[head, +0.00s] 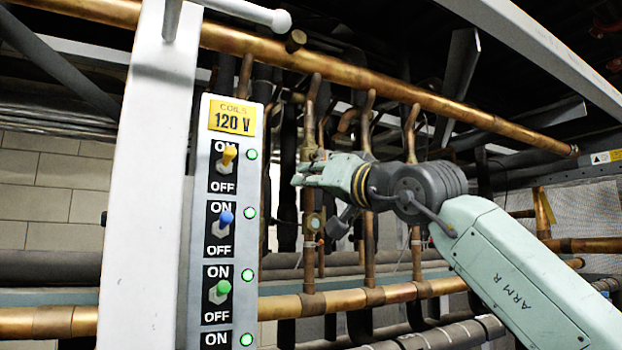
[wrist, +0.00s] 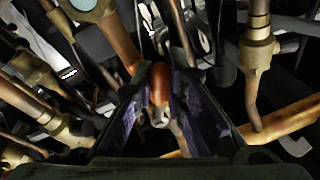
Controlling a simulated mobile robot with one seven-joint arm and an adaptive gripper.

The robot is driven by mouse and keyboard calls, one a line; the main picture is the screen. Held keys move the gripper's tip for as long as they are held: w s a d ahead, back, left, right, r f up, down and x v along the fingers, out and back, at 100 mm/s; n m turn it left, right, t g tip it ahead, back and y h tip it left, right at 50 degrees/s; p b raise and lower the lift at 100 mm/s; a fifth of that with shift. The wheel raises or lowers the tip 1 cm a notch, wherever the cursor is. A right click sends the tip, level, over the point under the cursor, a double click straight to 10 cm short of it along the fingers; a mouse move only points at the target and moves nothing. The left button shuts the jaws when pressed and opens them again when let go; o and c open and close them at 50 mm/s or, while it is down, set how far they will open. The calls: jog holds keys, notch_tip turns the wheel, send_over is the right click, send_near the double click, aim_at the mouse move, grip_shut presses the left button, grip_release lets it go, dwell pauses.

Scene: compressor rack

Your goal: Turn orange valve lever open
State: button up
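The orange valve lever (wrist: 159,84) shows in the wrist view as a short rounded orange piece near the middle of the picture, between my gripper's fingertips. My gripper (wrist: 163,88) has its purple-lined fingers apart, one on each side of the lever. I cannot tell whether either finger touches it. In the head view my gripper (head: 305,173) reaches left in front of the vertical copper pipes. I cannot make out the lever there; my gripper may cover it.
Vertical copper pipes (head: 369,240) stand close around my gripper, with brass fittings (wrist: 258,48) beside it. A thick copper pipe (head: 440,105) runs above. A switch panel (head: 222,245) with a 120 V label stands left, beside a white post (head: 150,150).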

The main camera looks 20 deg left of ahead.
jog(key=o, duration=0.5)
jog(key=v, duration=1.2)
